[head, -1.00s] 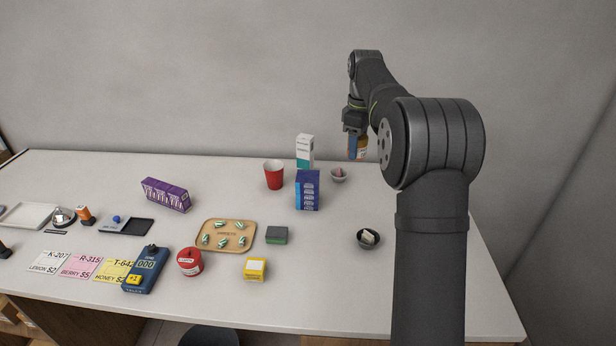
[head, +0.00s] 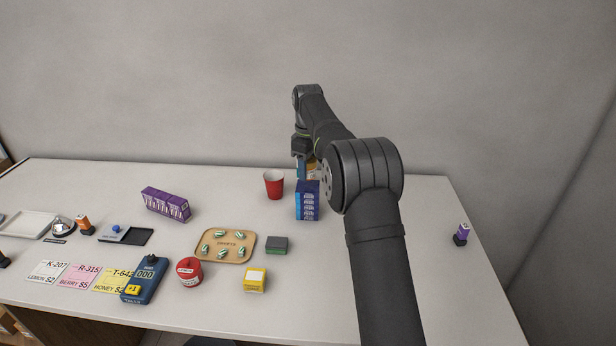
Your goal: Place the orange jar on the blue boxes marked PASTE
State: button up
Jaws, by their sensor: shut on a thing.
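The stack of blue boxes (head: 307,203) stands upright right of the red cup; I cannot read its lettering clearly. My gripper (head: 303,170) points down just behind and above the stack's top in the picture. It is shut on the orange jar (head: 312,168), of which only a small orange and white part shows past the fingers and arm. I cannot tell whether the jar is directly over the boxes or still behind them; no contact with them is clear.
A red cup (head: 274,185) stands close left of the blue boxes. My arm hides the counter right of the boxes.

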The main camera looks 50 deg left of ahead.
aim_at(308, 177)
jog(key=shift+f, duration=1.7)
jog(key=shift+f, duration=0.15)
jog(key=o, duration=1)
notch_tip(308, 177, up, 12)
jog(key=shift+r, duration=0.15)
notch_tip(308, 177, down, 12)
jog(key=shift+d+f, duration=0.1)
jog(key=shift+f, duration=0.1)
jog(key=shift+r, duration=1.9)
